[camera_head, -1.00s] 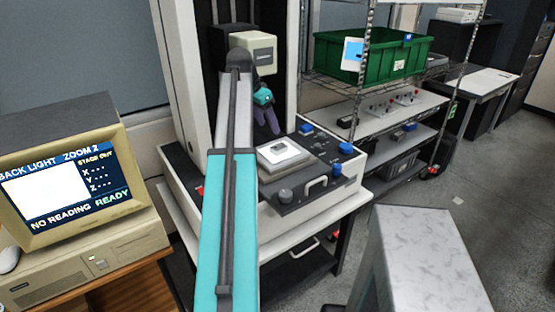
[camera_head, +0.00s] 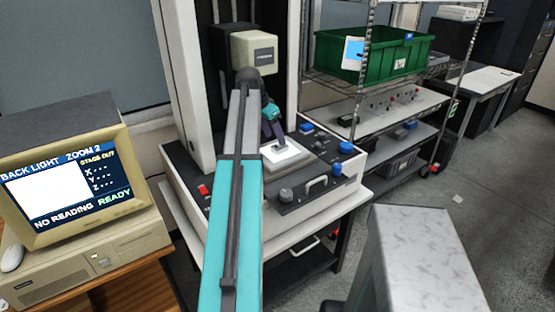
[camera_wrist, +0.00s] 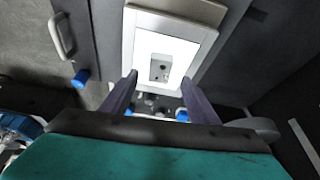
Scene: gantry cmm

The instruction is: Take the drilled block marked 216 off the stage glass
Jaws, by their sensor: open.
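The stage glass (camera_wrist: 189,58) is a bright white lit square in a pale frame; in the head view the stage (camera_head: 296,159) sits on the machine's dark top. A small grey block with a dark hole, the drilled block (camera_wrist: 160,69), rests on the glass. Its marking is too small to read. My gripper (camera_wrist: 158,80) is open, with one dark finger to each side of the block in the wrist view and nothing held between them. In the head view my gripper (camera_head: 274,143) points down over the stage, and its fingers hide much of the block.
The measuring machine's cream head (camera_head: 254,52) hangs above and behind my gripper. Blue knobs (camera_head: 346,148) and a handle (camera_head: 316,187) stand at the stage's right and front. A shelf rack with a green crate (camera_head: 385,58) is at the right. A monitor (camera_head: 66,180) reads NO READING, READY.

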